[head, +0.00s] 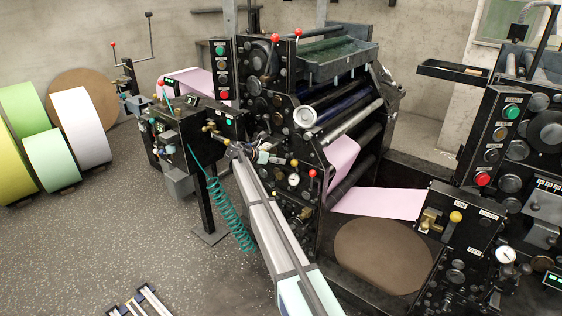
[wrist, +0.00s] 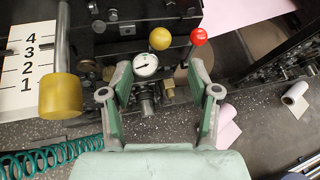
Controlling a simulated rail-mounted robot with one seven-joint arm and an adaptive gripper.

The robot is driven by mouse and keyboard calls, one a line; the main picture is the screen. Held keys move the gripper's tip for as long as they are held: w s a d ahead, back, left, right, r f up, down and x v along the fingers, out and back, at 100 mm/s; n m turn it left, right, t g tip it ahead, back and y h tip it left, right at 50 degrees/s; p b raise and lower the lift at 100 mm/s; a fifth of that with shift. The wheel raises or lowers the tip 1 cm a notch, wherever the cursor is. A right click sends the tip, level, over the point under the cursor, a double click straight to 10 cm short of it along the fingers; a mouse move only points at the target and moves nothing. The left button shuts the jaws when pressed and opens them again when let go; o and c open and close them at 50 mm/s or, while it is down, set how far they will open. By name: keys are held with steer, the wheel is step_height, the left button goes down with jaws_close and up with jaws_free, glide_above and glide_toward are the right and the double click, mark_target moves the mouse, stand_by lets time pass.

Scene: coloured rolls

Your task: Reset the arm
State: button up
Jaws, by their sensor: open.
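My arm (head: 270,232) reaches from the bottom of the head view up to the printing machine. My gripper (wrist: 161,88) is open in the wrist view, with its two green-padded fingers spread apart and nothing held between them. A round pressure gauge (wrist: 145,66) and a brass fitting (wrist: 170,87) show between and beyond the fingers; I cannot tell how near they are. A yellow ball knob (wrist: 160,38) and a red ball knob (wrist: 199,36) stand beyond the fingertips. In the head view my gripper (head: 238,150) is small and hard to make out against the dark machine.
The printing machine (head: 300,100) with pink paper (head: 378,203) stands close around my gripper. A teal coiled hose (head: 228,215) hangs left of my arm. Coloured rolls (head: 53,160) lie at the far left. The speckled floor (head: 120,235) at lower left is mostly clear.

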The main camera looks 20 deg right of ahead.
stand_by(0.4)
steer(key=s+a+f+m+g+y, duration=0.3)
steer(key=s+f+m, duration=0.6)
steer(key=s+f, duration=0.75)
steer(key=s+a+f+m+g+y, duration=0.1)
steer(key=s+a+f+m+y, duration=0.4)
steer(key=s+f, duration=1.15)
steer(key=s+f+m+g+y, duration=0.1)
steer(key=s+f+m+g, duration=0.1)
steer(key=s, duration=1.4)
steer(key=s+a+f+m+g+y, duration=0.1)
steer(key=s+f+m+g, duration=0.1)
steer(key=s, duration=1.5)
steer(key=s+a+f+m+g+y, duration=0.1)
steer(key=s+m, duration=0.5)
steer(key=s, duration=1.1)
step_height(320, 180, down, 3)
steer(key=shift+r+g+y, duration=0.1)
steer(key=shift+g+y, duration=0.4)
steer(key=shift+g, duration=0.5)
